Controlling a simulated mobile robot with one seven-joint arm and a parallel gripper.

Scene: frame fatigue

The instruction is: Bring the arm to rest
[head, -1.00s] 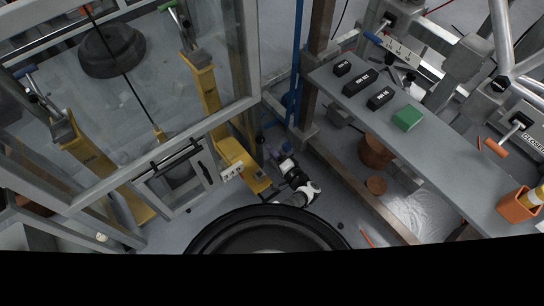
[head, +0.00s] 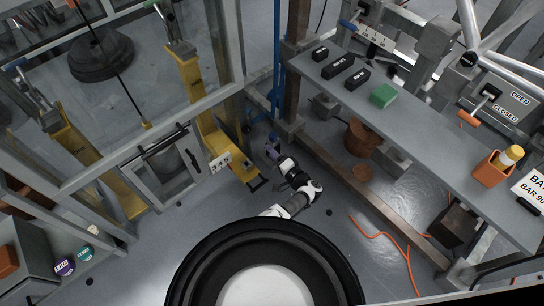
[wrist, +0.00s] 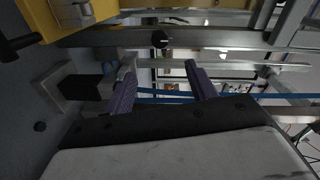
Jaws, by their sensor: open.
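My arm (head: 296,192), white and dark, shows low in the middle of the head view, just beyond the round black top of my own body. My gripper (head: 272,148) points away from me, toward the foot of the brown post; it is small there. In the wrist view my gripper (wrist: 162,78) shows its two purple fingers apart with nothing between them. The yellow upright (head: 222,145) with a numbered plate stands just left of the arm in the head view. I cannot tell the exact gap between them.
A grey bench (head: 430,140) with black blocks, a green block (head: 383,95) and an orange cup (head: 493,168) runs along the right. A glazed metal frame (head: 150,105) stands left. An orange cable (head: 385,235) lies on the floor right. Some bare floor surrounds the arm.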

